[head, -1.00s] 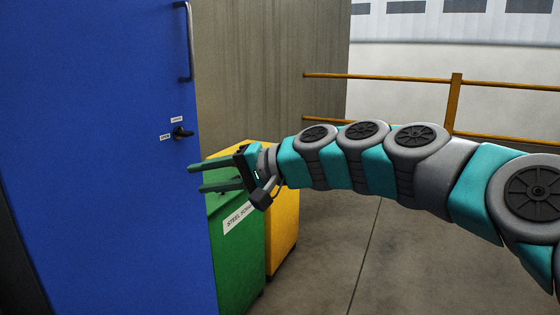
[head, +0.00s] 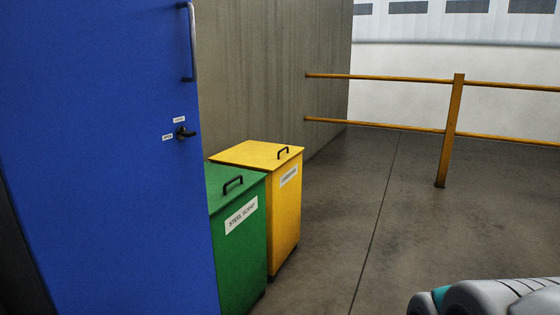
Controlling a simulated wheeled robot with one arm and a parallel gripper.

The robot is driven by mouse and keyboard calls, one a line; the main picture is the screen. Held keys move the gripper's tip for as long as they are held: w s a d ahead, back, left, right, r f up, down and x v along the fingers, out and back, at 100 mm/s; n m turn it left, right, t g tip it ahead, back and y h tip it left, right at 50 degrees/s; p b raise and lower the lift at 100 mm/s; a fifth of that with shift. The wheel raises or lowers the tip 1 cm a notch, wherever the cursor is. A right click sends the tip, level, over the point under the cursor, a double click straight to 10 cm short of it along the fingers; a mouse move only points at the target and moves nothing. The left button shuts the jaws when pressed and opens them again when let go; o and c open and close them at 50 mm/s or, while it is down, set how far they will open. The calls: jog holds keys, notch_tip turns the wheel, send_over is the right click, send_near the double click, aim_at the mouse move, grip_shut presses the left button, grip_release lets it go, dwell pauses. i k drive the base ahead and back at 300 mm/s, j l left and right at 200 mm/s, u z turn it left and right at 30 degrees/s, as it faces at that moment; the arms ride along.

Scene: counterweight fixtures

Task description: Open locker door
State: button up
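The blue locker door (head: 100,150) fills the left of the head view and looks shut. A vertical bar handle (head: 191,45) is on its upper right edge. Below the handle is a small dark latch lever (head: 185,133), pointing right. Two small white labels sit by the latch, one above it (head: 179,119) and one to its left (head: 167,137); their print is too small to read surely. My gripper is out of view. Only a part of my arm shows at the bottom right, well apart from the door.
A green bin (head: 240,255) labelled "STEEL SCRAP" and a yellow bin (head: 287,215) stand just right of the door, both lidded. A yellow railing (head: 450,130) runs along the back right. The grey floor (head: 370,220) in the middle is clear.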

aim_at(107, 194)
jog(key=u, duration=1.35)
